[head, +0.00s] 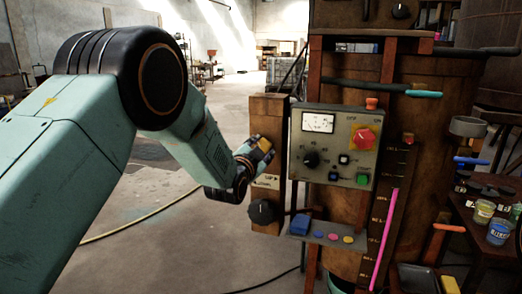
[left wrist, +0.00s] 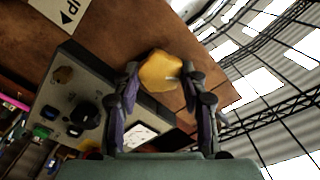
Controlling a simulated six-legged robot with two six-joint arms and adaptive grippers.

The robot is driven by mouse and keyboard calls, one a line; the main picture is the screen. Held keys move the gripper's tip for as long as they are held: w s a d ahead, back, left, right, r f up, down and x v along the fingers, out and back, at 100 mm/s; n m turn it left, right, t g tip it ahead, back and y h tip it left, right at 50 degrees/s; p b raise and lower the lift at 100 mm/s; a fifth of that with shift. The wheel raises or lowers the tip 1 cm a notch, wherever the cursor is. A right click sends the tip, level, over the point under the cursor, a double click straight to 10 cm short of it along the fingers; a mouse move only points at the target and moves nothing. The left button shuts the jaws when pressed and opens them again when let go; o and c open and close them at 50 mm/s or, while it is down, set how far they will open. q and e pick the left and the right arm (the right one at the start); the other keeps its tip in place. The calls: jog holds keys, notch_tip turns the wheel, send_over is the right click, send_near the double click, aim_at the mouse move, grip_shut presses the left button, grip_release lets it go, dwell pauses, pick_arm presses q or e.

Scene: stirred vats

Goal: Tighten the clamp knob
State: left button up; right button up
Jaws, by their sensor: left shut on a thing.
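A yellow lobed knob (left wrist: 160,72) sits on the brown wooden face in the left wrist view, between the two fingers of my left gripper (left wrist: 161,86). In the head view the yellow knob (head: 265,144) shows only in part at the wooden post (head: 268,104), behind my left gripper (head: 258,157). The left gripper is shut on this knob. A black round knob (head: 262,211) sits lower on the same post, apart from the gripper. My right gripper is not in view.
A grey control panel (head: 335,142) with a gauge, a red knob and buttons stands just right of the post. A small shelf (head: 325,233) with coloured buttons is below it. A table with small cups (head: 500,231) is at right. Open floor lies at left.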

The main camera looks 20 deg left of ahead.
pick_arm(q)
jog(key=m, duration=0.4)
jog(key=shift+r+m+b, duration=0.1)
jog(key=shift+m+b, duration=0.3)
jog(key=shift+m, duration=1.2)
jog(key=shift+r, duration=0.1)
jog(key=o, duration=0.8)
jog(key=shift+w+a, duration=0.1)
jog(key=o, duration=0.3)
jog(key=shift+f, duration=0.2)
jog(key=shift+o, duration=0.2)
